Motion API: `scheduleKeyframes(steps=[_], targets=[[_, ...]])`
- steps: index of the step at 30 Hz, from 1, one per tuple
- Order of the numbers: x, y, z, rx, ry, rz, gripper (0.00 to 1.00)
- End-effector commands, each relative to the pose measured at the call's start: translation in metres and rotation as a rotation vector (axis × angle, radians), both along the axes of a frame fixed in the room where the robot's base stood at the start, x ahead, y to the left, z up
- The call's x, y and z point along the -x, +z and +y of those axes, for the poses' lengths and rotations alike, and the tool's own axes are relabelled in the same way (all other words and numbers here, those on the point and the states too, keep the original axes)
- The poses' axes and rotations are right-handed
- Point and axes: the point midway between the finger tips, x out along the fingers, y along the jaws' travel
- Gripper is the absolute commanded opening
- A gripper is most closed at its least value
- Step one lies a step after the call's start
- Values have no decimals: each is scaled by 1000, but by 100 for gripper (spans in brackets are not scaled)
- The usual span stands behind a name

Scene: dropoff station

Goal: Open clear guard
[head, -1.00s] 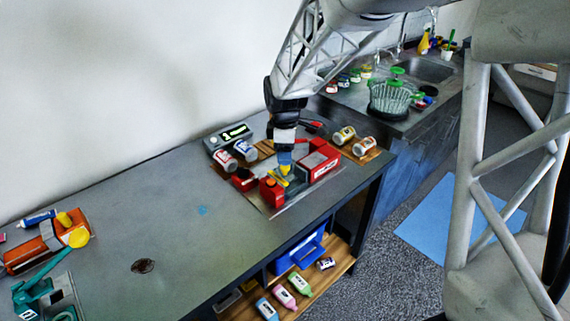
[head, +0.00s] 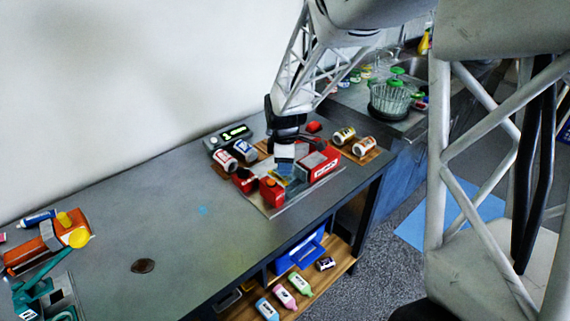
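My gripper (head: 284,172) points down over the middle of a red and grey station (head: 322,162) on the dark grey bench. Its pale and blue end hides part of the station, and a little yellow (head: 287,182) shows just below it. I cannot make out the gap between the fingers, or whether they touch anything. A clear guard cannot be told apart at this size. A red block (head: 272,191) stands at the station's front, with another red block (head: 244,179) to its left.
White cans lie left (head: 225,161) and right (head: 364,146) of the station. A display box (head: 231,136) stands behind it. An orange machine (head: 45,246) stands at the far left. The bench between is mostly free. Bottles (head: 284,297) lie on the shelf below.

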Motion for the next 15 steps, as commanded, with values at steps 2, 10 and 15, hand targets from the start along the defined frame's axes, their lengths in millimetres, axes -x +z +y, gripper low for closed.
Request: scheduleKeyframes(steps=[2, 10, 15], targets=[[0, 0, 0, 0, 0, 0, 17], [0, 0, 0, 0, 0, 0, 0], [-8, 0, -8, 0, -2, -1, 0]])
